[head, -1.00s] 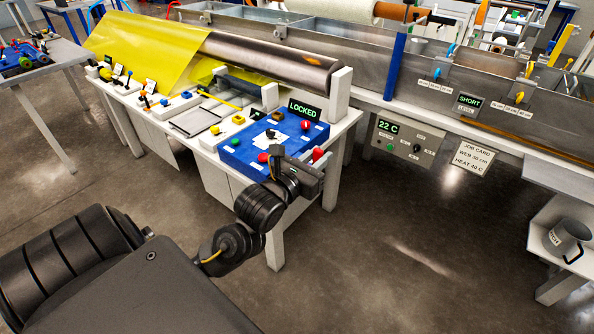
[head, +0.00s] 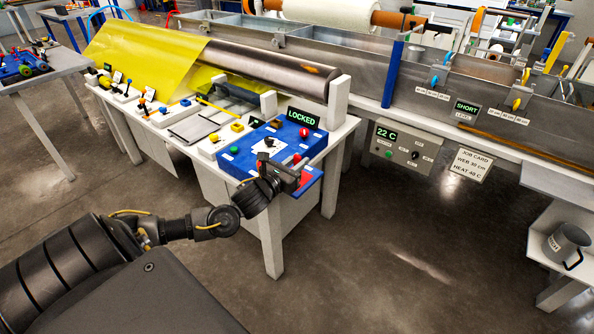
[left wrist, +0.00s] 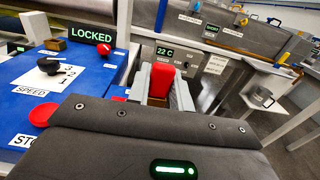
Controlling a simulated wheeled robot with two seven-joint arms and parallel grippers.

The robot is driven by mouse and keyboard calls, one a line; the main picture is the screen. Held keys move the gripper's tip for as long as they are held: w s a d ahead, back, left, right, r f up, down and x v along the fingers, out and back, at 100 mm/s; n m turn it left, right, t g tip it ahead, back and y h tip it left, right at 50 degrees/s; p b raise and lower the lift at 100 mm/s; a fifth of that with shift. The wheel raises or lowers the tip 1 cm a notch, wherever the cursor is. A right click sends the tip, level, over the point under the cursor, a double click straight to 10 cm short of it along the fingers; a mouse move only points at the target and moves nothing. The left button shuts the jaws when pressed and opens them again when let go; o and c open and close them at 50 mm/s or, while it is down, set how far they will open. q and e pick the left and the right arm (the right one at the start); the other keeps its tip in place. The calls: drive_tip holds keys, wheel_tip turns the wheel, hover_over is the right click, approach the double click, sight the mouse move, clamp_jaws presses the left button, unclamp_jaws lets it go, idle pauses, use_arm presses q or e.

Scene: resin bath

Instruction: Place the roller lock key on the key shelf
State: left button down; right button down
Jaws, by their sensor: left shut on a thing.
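My left gripper (head: 303,179) is shut on the red roller lock key (left wrist: 160,80), whose red head shows between the two grey fingers in the left wrist view. In the head view only a little red shows at the fingers. They are at the front right edge of the blue control box (head: 240,162). A blue ledge (head: 314,183), perhaps the key shelf, shows beside the fingers; its label is not readable. I cannot tell whether the key touches it. The display (head: 303,118) reads LOCKED. My right gripper is not in view.
The box carries a red knob (head: 304,133), a speed dial (left wrist: 50,66) and a red stop button (left wrist: 42,115). A white post (head: 338,100) and the roller (head: 270,68) stand behind. Open floor (head: 390,240) lies to the right of the table.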

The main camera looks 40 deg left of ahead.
use_arm(q)
drive_tip(key=shift+w+a+f, duration=0.1)
drive_tip(key=shift+f, duration=0.7)
drive_tip(key=shift+w+a+f, duration=0.1)
drive_tip(key=shift+f, duration=0.65)
drive_tip(key=shift+s+f, duration=0.1)
drive_tip(key=shift+f, duration=0.15)
drive_tip(key=shift+f, duration=0.15)
drive_tip(key=c, duration=1.3)
unclamp_jaws()
drive_tip(key=shift+o, duration=0.2)
drive_tip(key=shift+s, duration=0.1)
drive_tip(key=s, duration=1.1)
drive_tip(key=shift+s+d, duration=0.15)
drive_tip(key=shift+s, duration=0.25)
